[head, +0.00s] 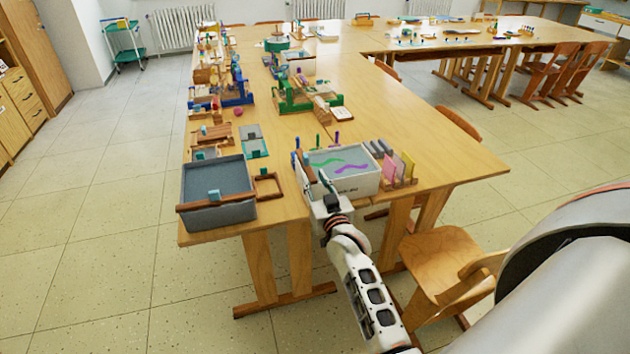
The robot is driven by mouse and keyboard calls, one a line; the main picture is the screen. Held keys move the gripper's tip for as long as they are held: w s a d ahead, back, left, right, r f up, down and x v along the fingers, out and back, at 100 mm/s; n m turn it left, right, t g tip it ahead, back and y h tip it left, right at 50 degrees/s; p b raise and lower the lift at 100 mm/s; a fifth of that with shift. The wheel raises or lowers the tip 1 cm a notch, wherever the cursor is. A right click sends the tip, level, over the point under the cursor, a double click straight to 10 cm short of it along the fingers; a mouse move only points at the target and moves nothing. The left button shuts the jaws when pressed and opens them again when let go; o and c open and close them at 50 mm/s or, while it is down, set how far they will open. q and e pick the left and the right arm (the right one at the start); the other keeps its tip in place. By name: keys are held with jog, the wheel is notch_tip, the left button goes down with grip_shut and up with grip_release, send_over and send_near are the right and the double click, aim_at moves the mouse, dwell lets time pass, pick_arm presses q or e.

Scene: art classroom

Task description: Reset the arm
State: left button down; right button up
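My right arm (362,290) reaches up from the lower right, past the near edge of the wooden table. Its gripper (314,170) is at the table's near edge, at the left front corner of a white box (352,188) with green and purple wavy marks. The two fingers are spread apart and point away from me. I see nothing held between them. I cannot tell whether a finger touches the box. My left gripper is not in view.
A grey bin (217,190) stands left of the gripper, with a small wooden frame (267,186) between. Coloured cards (398,168) stand in a holder right of the white box. A wooden chair (445,265) is right of my forearm. The table's right part (440,150) is clear.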

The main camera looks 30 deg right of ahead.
dwell(0.3)
jog(key=s+a+f+n+g+y, duration=0.2)
jog(key=s+a+f, duration=0.3)
jog(key=s, duration=0.5)
jog(key=s+a+f+n+g+y, duration=0.2)
jog(key=s+a+f, duration=0.4)
jog(key=s+f, duration=0.2)
jog(key=s+a+f+n+g+y, duration=0.2)
jog(key=s+a+f, duration=0.4)
jog(key=s, duration=0.6)
jog(key=shift+s+f+n+g+y, duration=0.4)
jog(key=shift+f+n, duration=0.1)
jog(key=shift+f, duration=0.35)
jog(key=shift+d, duration=0.1)
